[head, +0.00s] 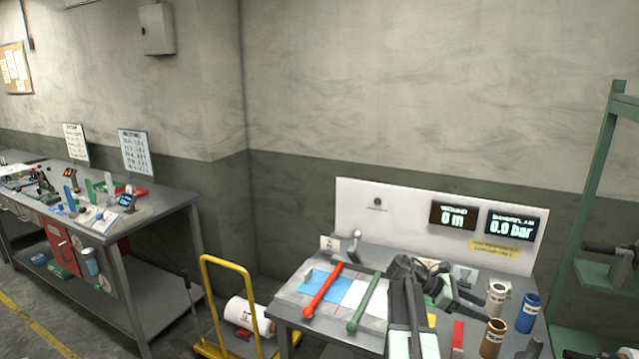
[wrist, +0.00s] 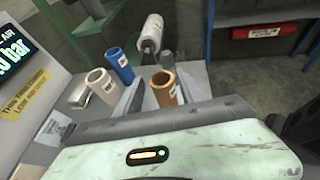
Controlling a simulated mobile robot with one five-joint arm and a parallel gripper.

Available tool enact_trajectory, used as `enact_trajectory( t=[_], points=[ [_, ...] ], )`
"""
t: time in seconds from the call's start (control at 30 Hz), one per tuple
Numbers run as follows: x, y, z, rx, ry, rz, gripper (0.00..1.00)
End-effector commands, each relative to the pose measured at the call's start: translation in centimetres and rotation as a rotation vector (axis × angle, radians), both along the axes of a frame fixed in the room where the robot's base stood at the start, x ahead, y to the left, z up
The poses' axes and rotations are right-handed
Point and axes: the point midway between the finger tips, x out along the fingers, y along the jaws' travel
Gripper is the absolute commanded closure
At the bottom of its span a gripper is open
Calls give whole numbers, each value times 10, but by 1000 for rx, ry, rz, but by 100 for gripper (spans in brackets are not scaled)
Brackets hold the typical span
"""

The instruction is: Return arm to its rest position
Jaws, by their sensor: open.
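My gripper (head: 466,298) is over the right part of the grey workbench (head: 345,336), with my arm folded in front of the bench's back panel. In the wrist view the dark fingers of my gripper (wrist: 155,88) stand apart, and I see nothing held between them. An orange-brown tube (head: 491,340) stands ahead of the fingers, and it also shows in the wrist view (wrist: 164,90). Whether it touches a finger I cannot tell. A white tube (head: 498,291) and a blue tube (head: 528,313) stand nearby. My arm hides part of the bench.
A red bar (head: 323,291) and a green bar (head: 367,301) lie left of my arm. The back panel (head: 375,225) carries displays reading 0 m and 0.0 bar. A green shelf rack (head: 594,180) stands right; a yellow trolley (head: 205,300) stands left. Open air lies above the bench.

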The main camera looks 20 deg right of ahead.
Motion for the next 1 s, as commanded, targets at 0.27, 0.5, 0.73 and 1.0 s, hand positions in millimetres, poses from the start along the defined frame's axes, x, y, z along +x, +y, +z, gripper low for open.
enact_trajectory(
  t=[0.27,0.5,0.73,1.0],
  points=[
    [87,119,-51,111,-98,200,54],
    [144,292,-126,298,-416,262,54],
    [139,465,-183,537,-791,-32,54],
    [128,540,-192,551,-1064,-716,54]
  ],
)
